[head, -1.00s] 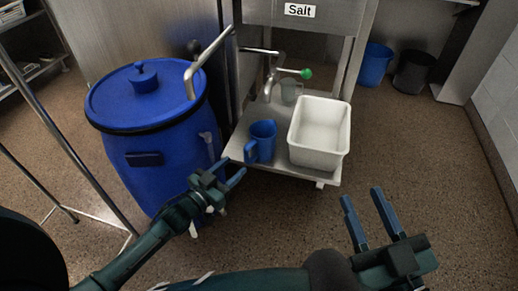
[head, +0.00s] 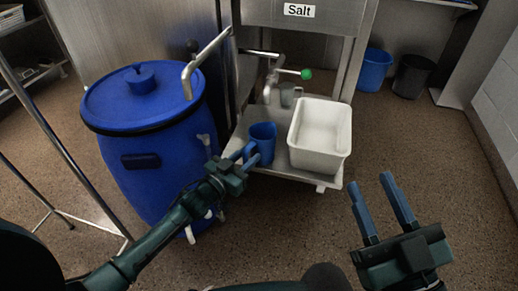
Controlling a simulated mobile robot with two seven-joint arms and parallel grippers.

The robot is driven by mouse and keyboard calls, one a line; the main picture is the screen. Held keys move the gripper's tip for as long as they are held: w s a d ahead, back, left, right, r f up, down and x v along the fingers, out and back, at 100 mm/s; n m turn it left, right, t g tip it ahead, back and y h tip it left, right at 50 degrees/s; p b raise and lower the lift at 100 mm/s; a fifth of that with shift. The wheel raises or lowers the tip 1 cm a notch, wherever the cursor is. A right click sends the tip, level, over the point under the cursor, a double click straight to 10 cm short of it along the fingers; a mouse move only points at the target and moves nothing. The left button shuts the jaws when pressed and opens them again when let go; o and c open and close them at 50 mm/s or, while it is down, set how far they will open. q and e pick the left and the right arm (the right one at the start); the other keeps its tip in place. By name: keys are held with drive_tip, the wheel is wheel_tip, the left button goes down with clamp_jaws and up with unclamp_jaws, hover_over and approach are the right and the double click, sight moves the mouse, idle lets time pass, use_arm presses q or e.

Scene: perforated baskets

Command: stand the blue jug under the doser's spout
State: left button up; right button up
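The blue jug (head: 264,138) stands upright on the low metal shelf, its handle side towards me and to the left. The doser is a steel hopper (head: 330,18) labelled Salt, with a bent metal spout (head: 268,92) and a green-knobbed lever (head: 306,74). The jug is in front of the spout and slightly left of it. My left gripper (head: 249,155) is open, with its fingertips at the jug's handle side; I cannot tell if they touch it. Fingers partly hide the handle. My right gripper (head: 376,182) is open and empty over the floor at the right.
A white tub (head: 336,160) stands just right of the jug on the shelf (head: 236,142). A small grey cup (head: 290,95) is behind, near the spout. A big blue barrel (head: 150,180) with a metal pipe is at the left. Two bins stand at the back right; floor there is clear.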

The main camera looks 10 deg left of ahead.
use_arm(q)
clamp_jaws()
idle(0.3)
